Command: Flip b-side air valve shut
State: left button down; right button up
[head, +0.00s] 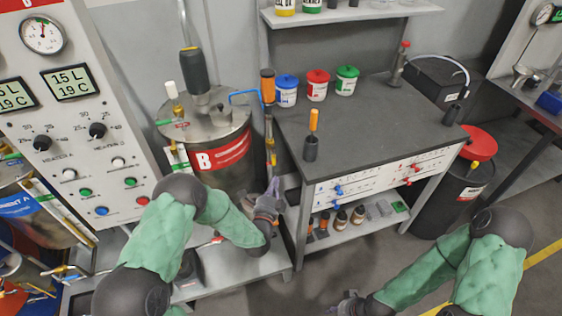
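The B-side tank (207,138) is a steel drum with a red band marked "B", left of the workbench. Small fittings stand on its lid, including one with a red part (182,125). A thin upright line with yellow and red fittings (270,143) runs beside the tank; I cannot tell which fitting is the air valve. My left gripper (274,192) is in front of the tank's lower right side, pointing up near the foot of that line. Its fingers are small and I cannot tell their opening. My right gripper (345,304) is low at the bottom edge, partly cut off.
A control panel (92,150) with gauge, displays and knobs stands left. A black drum with a red funnel (480,143) stands right. Open floor lies in front of the bench.

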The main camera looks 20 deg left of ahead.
aim_at(274, 158)
pick_arm(q)
jog(key=w+b, duration=0.3)
jog(key=w, duration=0.7)
jog(key=shift+a, duration=0.3)
pick_arm(e)
jog(key=shift+f, duration=1.45)
pick_arm(q)
jog(key=shift+s+a+f+m+g+p, duration=0.1)
jog(key=shift+s+a+m+g+p, duration=0.1)
jog(key=shift+a+m+g+p, duration=0.4)
pick_arm(e)
jog(key=shift+v, duration=0.85)
